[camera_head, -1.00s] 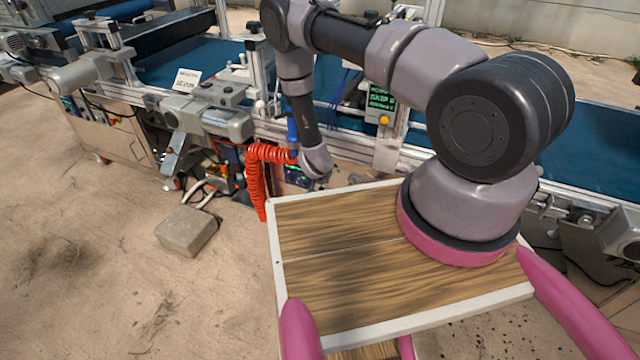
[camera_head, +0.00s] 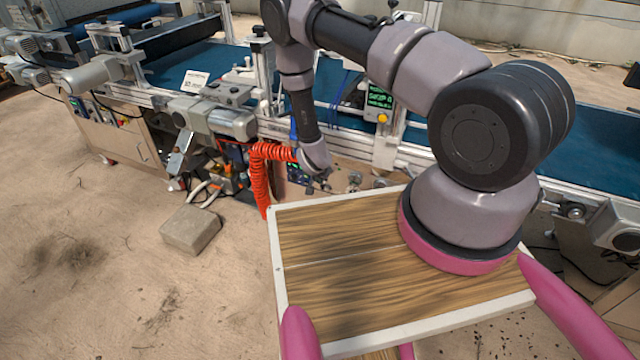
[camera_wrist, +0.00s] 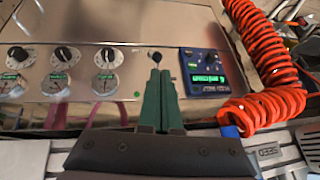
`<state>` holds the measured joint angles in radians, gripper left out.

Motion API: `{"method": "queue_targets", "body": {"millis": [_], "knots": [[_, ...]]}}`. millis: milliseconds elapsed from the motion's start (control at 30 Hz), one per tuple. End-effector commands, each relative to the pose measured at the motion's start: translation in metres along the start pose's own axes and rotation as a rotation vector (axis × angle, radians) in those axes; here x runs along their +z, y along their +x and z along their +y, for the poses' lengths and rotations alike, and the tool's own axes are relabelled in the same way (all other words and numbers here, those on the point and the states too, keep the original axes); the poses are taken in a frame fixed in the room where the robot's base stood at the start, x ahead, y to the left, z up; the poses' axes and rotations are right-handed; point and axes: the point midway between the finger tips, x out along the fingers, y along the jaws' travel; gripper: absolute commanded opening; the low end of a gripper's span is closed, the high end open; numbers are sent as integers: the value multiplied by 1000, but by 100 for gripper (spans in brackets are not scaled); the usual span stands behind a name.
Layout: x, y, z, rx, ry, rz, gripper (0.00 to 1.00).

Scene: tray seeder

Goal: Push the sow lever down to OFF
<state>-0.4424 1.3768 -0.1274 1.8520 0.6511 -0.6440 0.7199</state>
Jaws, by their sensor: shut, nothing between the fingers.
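My gripper (camera_wrist: 160,72) has two green fingers, shut and empty, reaching over the steel control panel (camera_wrist: 130,18) in the wrist view. A small lever with a dark round tip (camera_wrist: 156,57), apparently the sow lever, shows just beyond the fingertips. The fingers hide its lower part, so I cannot tell whether they touch it or which position it is in. No ON or OFF marking is readable. In the head view the arm's end hangs at the machine's front panel, and the fingers are too small to make out clearly.
Three black knobs (camera_wrist: 64,53) with small gauges sit left of the lever. A blue box with a green display (camera_wrist: 204,72) is close on its right. A red coiled hose (camera_wrist: 262,60) hangs further right. A grey block (camera_head: 190,229) lies on the floor.

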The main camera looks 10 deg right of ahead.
Motion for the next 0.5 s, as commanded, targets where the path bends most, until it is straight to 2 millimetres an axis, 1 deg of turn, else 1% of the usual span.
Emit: {"method": "queue_targets", "body": {"millis": [267,500], "knots": [[15,-32,0,-1,-2,0,0],[31,-66,1,-1,-3,-1,0]]}}
